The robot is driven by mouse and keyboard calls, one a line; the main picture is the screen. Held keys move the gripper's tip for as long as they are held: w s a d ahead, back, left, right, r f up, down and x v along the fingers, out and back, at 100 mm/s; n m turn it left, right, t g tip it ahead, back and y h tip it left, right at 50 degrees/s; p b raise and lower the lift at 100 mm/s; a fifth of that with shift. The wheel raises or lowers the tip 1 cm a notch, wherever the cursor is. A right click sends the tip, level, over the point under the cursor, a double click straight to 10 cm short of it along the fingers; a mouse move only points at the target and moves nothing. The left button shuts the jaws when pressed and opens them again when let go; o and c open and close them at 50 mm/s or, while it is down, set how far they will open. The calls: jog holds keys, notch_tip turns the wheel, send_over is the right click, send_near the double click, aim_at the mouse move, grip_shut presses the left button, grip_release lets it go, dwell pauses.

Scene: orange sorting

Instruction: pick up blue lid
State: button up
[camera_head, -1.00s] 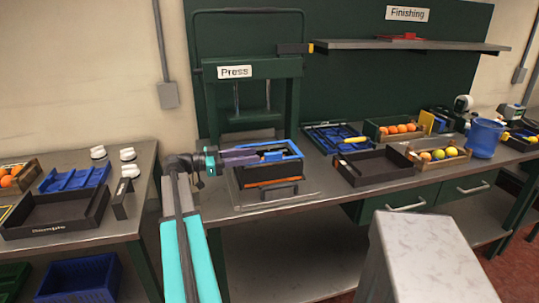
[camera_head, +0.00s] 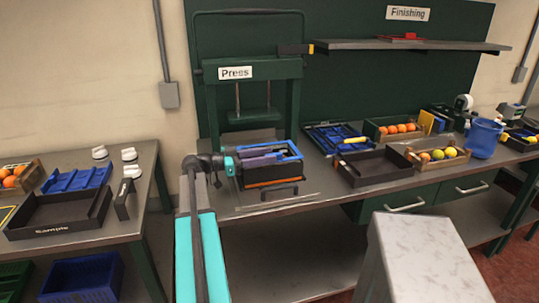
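A blue open frame, which looks like the blue lid (camera_head: 289,147), sits on top of a dark box with an orange band (camera_head: 270,181) on the press tray. My gripper (camera_head: 272,157) reaches in from the left, low over the lid's left and middle part. Its purple and dark parts cover part of the lid. The fingertips are too small and overlapped to show whether they are open, or whether they touch the lid.
The press (camera_head: 248,95) stands right behind the box, with its frame overhead. A black tray (camera_head: 375,168), a blue tray (camera_head: 318,134), orange crates (camera_head: 425,152) and a blue bucket (camera_head: 485,138) stand to the right. A left table holds a black "Sample" tray (camera_head: 60,213).

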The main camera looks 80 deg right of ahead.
jog(key=shift+x, duration=0.8)
jog(key=shift+c, duration=0.4)
grip_shut()
